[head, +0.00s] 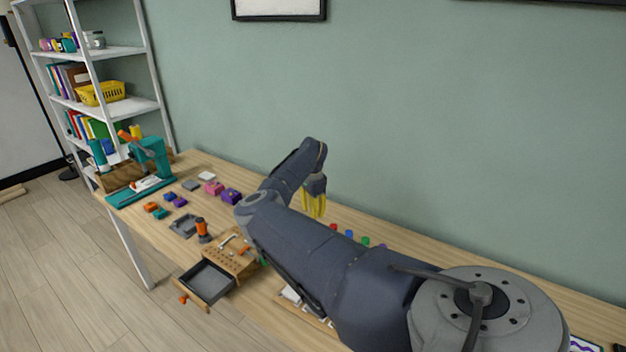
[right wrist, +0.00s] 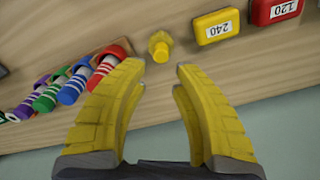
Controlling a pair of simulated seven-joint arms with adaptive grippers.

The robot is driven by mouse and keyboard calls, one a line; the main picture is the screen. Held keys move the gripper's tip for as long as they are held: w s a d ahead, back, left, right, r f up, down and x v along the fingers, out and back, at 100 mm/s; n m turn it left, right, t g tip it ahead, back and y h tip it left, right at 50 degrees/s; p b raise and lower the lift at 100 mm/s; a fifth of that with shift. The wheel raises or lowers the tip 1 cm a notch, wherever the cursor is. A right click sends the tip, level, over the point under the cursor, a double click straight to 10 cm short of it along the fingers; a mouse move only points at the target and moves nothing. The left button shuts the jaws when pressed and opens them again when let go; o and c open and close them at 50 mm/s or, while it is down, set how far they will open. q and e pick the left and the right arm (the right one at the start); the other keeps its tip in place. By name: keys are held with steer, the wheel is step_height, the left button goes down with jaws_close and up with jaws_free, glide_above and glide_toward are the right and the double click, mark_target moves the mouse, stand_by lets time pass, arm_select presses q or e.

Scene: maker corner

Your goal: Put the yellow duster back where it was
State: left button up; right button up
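No yellow duster can be made out for certain. In the right wrist view a small yellow piece with a hexagonal base and a round knob (right wrist: 159,46) is on the wooden table, just beyond and between my fingertips; I cannot tell if it is the duster. My right gripper (right wrist: 158,68) is open, its yellow fingers apart with nothing between them. In the head view the right gripper (head: 314,205) points down over the back of the table, partly hidden by my arm. My left gripper is not in view.
Red, blue, green and purple pens (right wrist: 75,86) lie in a row beside the gripper. A yellow block marked 240 (right wrist: 216,26) and a red block marked 120 (right wrist: 276,10) lie opposite. An open drawer (head: 207,281) stands out from the wooden organizer (head: 232,258). A wall is behind the table.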

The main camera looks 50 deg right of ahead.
steer(key=shift+r, duration=2.55)
steer(key=shift+o, duration=0.2)
